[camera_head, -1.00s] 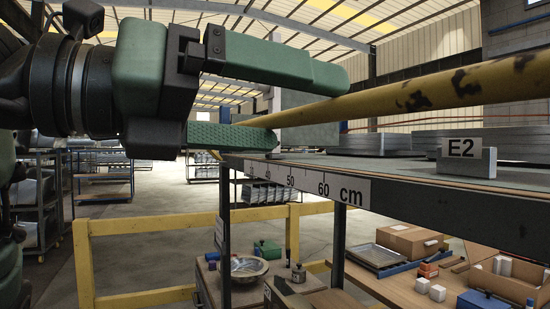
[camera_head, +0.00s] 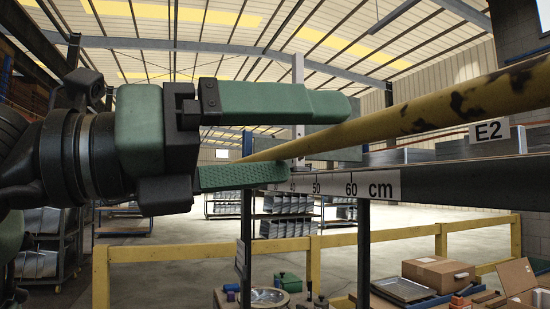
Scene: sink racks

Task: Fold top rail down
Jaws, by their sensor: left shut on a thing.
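The top rail (camera_head: 445,108) is a long yellow bar with dark worn patches. It runs from the right edge toward the left middle of the head view. My left gripper (camera_head: 308,141) comes in from the left with green finger pads, one above and one below the rail. It is shut on the rail, whose far end runs behind the fingers. The rail passes above the shelf edge with the cm scale (camera_head: 382,186). My right gripper is not in view.
An E2 label (camera_head: 490,132) stands on the shelf below the rail. A yellow barrier (camera_head: 195,250) crosses behind and below. A bench below holds a cardboard box (camera_head: 437,272) and a metal bowl (camera_head: 266,297). Open floor lies beyond.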

